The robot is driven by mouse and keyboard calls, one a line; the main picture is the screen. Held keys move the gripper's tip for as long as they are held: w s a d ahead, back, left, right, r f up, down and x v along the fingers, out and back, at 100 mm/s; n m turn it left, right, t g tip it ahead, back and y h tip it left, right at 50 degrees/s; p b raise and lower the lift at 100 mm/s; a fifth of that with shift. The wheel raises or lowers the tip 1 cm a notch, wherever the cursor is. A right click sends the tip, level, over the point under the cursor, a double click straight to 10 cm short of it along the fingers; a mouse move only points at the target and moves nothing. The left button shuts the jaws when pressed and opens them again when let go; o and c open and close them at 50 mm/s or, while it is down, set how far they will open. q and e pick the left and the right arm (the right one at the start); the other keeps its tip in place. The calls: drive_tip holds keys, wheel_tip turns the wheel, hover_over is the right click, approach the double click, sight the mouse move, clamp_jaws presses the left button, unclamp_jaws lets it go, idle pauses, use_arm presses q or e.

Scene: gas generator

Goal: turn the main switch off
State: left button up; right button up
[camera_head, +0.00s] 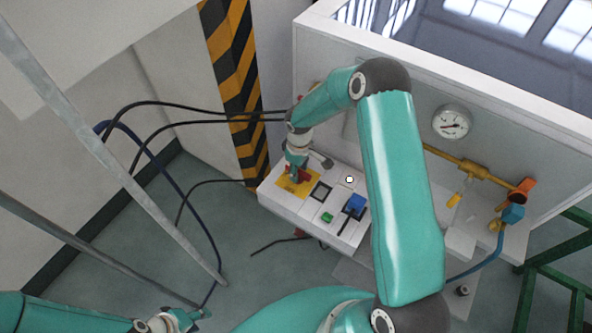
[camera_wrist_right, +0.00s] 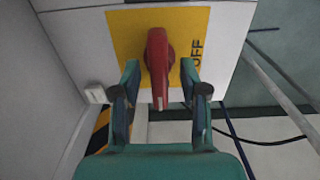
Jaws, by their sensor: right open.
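The main switch is a red handle (camera_wrist_right: 159,66) on a yellow plate (camera_wrist_right: 128,35) with the word OFF printed to its right in the right wrist view. The handle points down the picture toward my gripper, not at the word. My right gripper (camera_wrist_right: 159,88) is open, one finger on each side of the handle's free end; contact is not visible. In the head view my right gripper (camera_head: 299,170) is over the yellow plate (camera_head: 286,184) and partly hides the red handle. My left gripper (camera_head: 178,322) is at the bottom left, away from the panel; its jaws are unclear.
The white control box (camera_head: 272,201) also carries a green button (camera_head: 327,217) and a blue switch (camera_head: 356,203). A pressure gauge (camera_head: 452,122) and yellow pipe (camera_head: 455,162) are to the right. Black cables (camera_head: 195,122) and grey metal bars (camera_head: 95,140) lie to the left.

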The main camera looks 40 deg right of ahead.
clamp_jaws()
